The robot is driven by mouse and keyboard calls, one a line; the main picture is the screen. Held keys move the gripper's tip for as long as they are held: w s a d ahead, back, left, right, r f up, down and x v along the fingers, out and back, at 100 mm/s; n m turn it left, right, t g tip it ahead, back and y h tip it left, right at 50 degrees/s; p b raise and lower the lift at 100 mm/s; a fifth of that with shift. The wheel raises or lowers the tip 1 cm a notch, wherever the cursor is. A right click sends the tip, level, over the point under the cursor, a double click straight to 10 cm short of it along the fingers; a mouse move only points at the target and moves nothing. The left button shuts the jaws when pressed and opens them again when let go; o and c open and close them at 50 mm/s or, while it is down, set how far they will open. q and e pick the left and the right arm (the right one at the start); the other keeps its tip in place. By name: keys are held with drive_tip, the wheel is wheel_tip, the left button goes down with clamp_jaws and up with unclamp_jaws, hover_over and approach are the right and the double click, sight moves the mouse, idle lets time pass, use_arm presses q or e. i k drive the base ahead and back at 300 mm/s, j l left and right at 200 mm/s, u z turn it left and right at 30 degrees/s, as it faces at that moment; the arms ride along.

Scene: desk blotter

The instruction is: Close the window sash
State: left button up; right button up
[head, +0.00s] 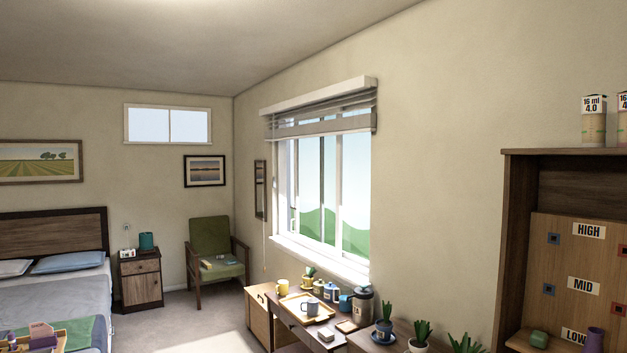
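A white-framed window (339,190) is set in the long wall right of centre, seen at an angle. Upright white bars divide it, and green hills and pale sky show through. Its sash is one of these framed parts, but I cannot tell which bars belong to it or how far it stands open. A raised grey blind (320,124) covers the top of the window. A white sill (318,259) runs along its bottom. Neither of my grippers is in the head view.
Below the window, a desk holds a wooden tray (292,308), a grey mug (314,304), a dark canister (362,306) and potted plants (384,322). A tall wooden shelf unit (519,230) stands at right. Bare floor (190,325) lies between bed and desk.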

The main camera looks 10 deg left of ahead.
sight(337, 252)
drive_tip(key=i+j+u, duration=0.3)
drive_tip(key=i, duration=0.45)
drive_tip(key=i+j+u, duration=0.3)
drive_tip(key=i, duration=0.45)
drive_tip(key=i+u, duration=0.3)
drive_tip(key=i, duration=0.5)
drive_tip(key=i+z, duration=0.2)
drive_tip(key=i, duration=0.25)
drive_tip(key=i+j+z, duration=0.2)
drive_tip(key=i, duration=0.2)
drive_tip(key=i+j+z, duration=0.2)
drive_tip(key=i, duration=0.25)
drive_tip(key=i+j+z, duration=0.25)
drive_tip(key=i+z, duration=0.2)
drive_tip(key=i+j+z, duration=0.3)
drive_tip(key=z, duration=0.2)
drive_tip(key=i+j+z, duration=0.25)
drive_tip(key=j+z, duration=0.2)
drive_tip(key=j, duration=0.2)
drive_tip(key=i+j+z, duration=0.15)
drive_tip(key=j+z, duration=0.3)
drive_tip(key=j, duration=0.1)
